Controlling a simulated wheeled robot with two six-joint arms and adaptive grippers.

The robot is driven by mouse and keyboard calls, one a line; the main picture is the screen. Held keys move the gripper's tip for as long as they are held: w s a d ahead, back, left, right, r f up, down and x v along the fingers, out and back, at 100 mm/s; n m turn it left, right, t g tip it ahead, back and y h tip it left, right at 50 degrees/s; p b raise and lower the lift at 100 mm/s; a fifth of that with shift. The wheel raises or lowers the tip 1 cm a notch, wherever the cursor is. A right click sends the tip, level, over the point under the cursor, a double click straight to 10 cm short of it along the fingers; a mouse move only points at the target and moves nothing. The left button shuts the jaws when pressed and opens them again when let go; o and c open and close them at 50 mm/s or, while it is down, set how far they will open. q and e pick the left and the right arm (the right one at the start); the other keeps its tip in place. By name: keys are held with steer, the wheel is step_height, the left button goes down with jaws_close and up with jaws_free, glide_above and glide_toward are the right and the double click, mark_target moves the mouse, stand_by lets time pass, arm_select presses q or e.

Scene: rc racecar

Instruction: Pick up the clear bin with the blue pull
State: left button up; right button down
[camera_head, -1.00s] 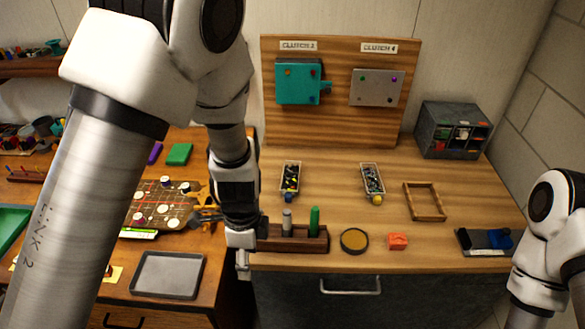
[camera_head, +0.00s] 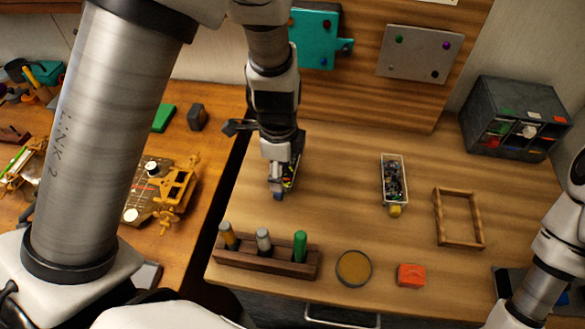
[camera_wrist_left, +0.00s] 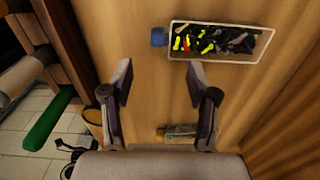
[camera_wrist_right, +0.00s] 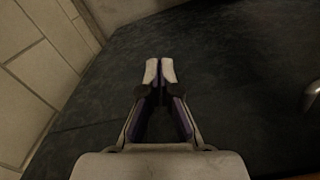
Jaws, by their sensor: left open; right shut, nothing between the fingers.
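The clear bin with the blue pull shows in the left wrist view (camera_wrist_left: 262,50), lying on the table with small black, yellow and red parts inside. Its blue pull (camera_wrist_left: 158,37) points left there. In the head view my left gripper (camera_head: 277,170) covers most of this bin; the blue pull (camera_head: 278,195) shows just below. In the left wrist view my left gripper (camera_wrist_left: 161,78) is open and empty, its fingertips apart from the bin, which lies beyond them in the picture. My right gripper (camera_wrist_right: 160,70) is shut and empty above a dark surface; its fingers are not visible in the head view.
A second clear bin (camera_head: 404,178) with a yellow pull (camera_head: 395,211) lies to the right. A wooden frame (camera_head: 438,215), a yellow disc (camera_head: 354,268), an orange block (camera_head: 411,275) and a rack (camera_head: 235,257) with cylinders stand around. A grey drawer cabinet (camera_head: 500,95) is behind right.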

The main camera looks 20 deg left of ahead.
arm_select(q)
steer(key=f, duration=0.2)
steer(key=f+p, duration=0.1)
steer(key=f, duration=0.2)
steer(key=shift+s+a+f+p, duration=0.15)
steer(key=shift+a+f+p, duration=0.15)
steer(key=shift+a+p, duration=0.05)
step_height(320, 180, down, 2)
steer(key=shift+b, duration=0.35)
steer(key=shift+a+f, duration=0.1)
steer(key=shift+f, duration=0.25)
steer(key=shift+r, duration=0.1)
jaws_close()
